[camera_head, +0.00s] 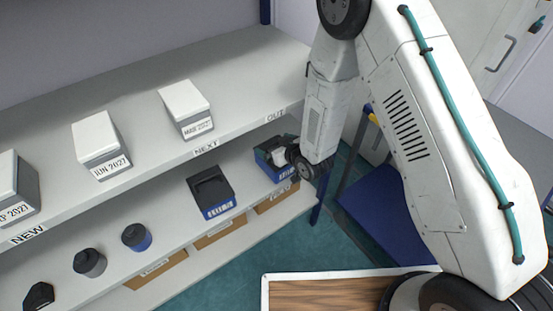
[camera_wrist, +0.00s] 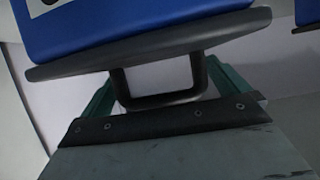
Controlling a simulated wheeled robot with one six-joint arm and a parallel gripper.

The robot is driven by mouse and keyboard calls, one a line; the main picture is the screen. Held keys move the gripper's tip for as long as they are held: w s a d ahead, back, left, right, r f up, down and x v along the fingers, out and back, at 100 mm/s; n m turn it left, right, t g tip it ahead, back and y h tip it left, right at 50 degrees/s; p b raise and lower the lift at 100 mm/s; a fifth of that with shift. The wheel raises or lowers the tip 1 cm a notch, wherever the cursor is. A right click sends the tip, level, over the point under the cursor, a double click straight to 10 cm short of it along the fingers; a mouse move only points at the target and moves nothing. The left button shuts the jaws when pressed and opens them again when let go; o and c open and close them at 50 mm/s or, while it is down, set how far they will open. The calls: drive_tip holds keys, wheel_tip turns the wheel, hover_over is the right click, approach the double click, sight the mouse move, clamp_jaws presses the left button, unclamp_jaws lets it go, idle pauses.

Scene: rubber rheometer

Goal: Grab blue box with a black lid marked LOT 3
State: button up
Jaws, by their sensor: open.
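A blue box with a black lid (camera_head: 265,163) stands at the right end of the lower shelf, partly hidden by my gripper (camera_head: 289,155). A second blue box with a black lid (camera_head: 212,195) stands to its left; neither lot number is legible. In the wrist view, a blue box (camera_wrist: 140,22) with a black lid (camera_wrist: 150,55) and black loop handle (camera_wrist: 160,101) appears upside down, its white label cut off. My gripper (camera_wrist: 162,88) is open, its green fingers on either side of the handle. Whether they touch it is unclear.
White-lidded boxes (camera_head: 184,98) with date labels stand on the upper shelf (camera_head: 240,80), above the blue boxes. Small dark containers (camera_head: 136,236) stand left on the lower shelf. Another blue object (camera_wrist: 308,14) shows at the wrist view's edge. A wooden top (camera_head: 330,294) lies in front.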

drive_tip(key=shift+w+a+f, duration=0.15)
drive_tip(key=shift+w, duration=0.05)
drive_tip(key=c, duration=1.8)
drive_tip(key=shift+c, duration=0.6)
